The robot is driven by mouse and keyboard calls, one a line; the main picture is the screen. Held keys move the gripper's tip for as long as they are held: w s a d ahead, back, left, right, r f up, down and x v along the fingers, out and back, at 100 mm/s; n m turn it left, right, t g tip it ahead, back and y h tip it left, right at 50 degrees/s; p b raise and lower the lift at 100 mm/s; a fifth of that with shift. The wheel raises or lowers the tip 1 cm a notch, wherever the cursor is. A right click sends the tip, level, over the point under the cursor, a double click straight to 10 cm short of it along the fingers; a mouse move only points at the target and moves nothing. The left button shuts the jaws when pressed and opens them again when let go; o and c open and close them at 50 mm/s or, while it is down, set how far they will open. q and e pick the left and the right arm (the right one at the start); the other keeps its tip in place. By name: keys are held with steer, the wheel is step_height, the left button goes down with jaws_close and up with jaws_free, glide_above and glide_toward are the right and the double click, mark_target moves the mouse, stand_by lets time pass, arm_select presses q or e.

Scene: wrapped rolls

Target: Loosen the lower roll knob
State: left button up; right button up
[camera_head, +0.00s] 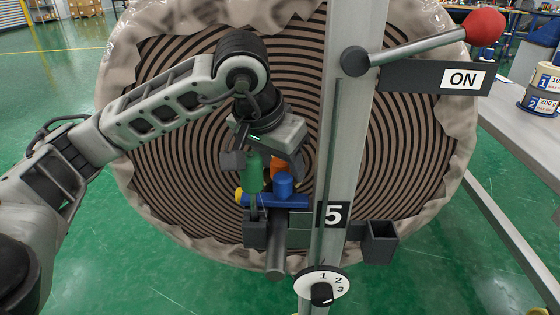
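A wrapped roll (180,140) with a dark spiral end face stands behind a grey upright post (338,150). My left gripper (265,163) hangs in front of the roll, left of the post. Its fingers look spread, pointing down over a blue knob-like cylinder (284,184) on a blue bar (262,200) with a yellow end. A green handle-like piece (252,172) and an orange piece (278,168) show between the fingers; contact cannot be told. A black dial knob (322,294) on a white plate marked 1, 2, 3 is at the post's bottom. My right gripper is out of view.
A red-ball lever (485,25) pivots on the post above a black ON plate (440,78). A table with labelled weights (541,100) stands at right. Green floor is clear at left.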

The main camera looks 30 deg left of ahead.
arm_select(q)
steer(key=c, duration=0.9)
steer(key=shift+o, duration=0.2)
steer(key=shift+n+y, duration=0.9)
steer(key=shift+n, duration=1.5)
steer(key=o, duration=1)
steer(key=shift+c, duration=0.2)
steer(key=p+v, duration=0.6)
steer(key=v, duration=1)
steer(key=shift+w, duration=0.25)
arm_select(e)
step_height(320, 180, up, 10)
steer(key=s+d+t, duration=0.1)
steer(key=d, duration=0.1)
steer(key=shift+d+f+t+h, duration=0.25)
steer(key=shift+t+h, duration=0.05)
arm_select(q)
steer(key=shift+r, duration=0.1)
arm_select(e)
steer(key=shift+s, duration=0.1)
